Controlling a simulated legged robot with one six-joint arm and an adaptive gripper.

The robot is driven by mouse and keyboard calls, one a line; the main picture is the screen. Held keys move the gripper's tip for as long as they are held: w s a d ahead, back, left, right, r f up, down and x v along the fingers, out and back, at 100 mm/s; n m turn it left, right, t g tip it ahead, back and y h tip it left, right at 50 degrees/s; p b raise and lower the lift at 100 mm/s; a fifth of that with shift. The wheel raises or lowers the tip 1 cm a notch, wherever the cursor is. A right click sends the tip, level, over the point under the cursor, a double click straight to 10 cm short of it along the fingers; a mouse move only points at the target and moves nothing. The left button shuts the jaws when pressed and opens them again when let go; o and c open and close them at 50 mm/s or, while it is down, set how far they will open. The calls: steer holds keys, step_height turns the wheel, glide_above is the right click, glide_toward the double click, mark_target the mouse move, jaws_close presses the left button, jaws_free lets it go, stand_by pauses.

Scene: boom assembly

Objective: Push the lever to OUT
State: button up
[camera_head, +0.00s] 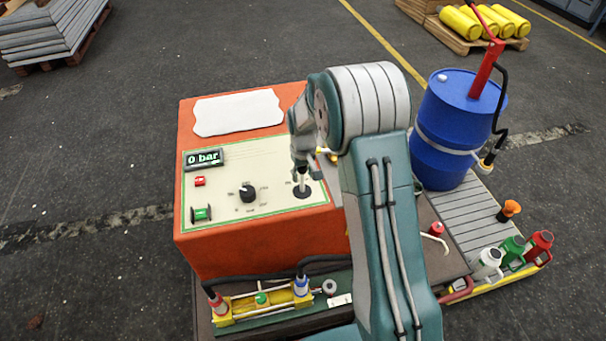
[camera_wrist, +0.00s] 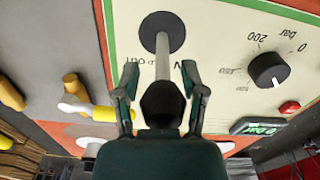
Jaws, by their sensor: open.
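The lever (camera_head: 302,190) stands at the right side of the cream control panel (camera_head: 232,170) on the orange box. In the wrist view the lever's round black base and pale shaft (camera_wrist: 170,45) show, with a black knob (camera_wrist: 162,103) at its near end. My gripper (camera_wrist: 161,82) is open, with one finger on each side of the lever; I cannot tell whether either touches it. In the head view my gripper (camera_head: 301,163) is just above the lever and partly hides it. An upside-down OUT label (camera_wrist: 138,62) shows left of the shaft in the wrist view; another label is partly hidden on the right.
The panel also has a black dial (camera_head: 247,193), a display (camera_head: 204,159) reading 0 bar, a red button (camera_head: 200,181) and a green switch (camera_head: 201,213). A blue drum (camera_head: 450,125) stands to the right. A hose-fitted yellow block (camera_head: 262,301) sits in front.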

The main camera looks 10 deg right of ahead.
steer(key=shift+a+f, duration=0.15)
steer(key=shift+f, duration=0.1)
steer(key=shift+a, duration=0.1)
steer(key=shift+c, duration=0.3)
jaws_close()
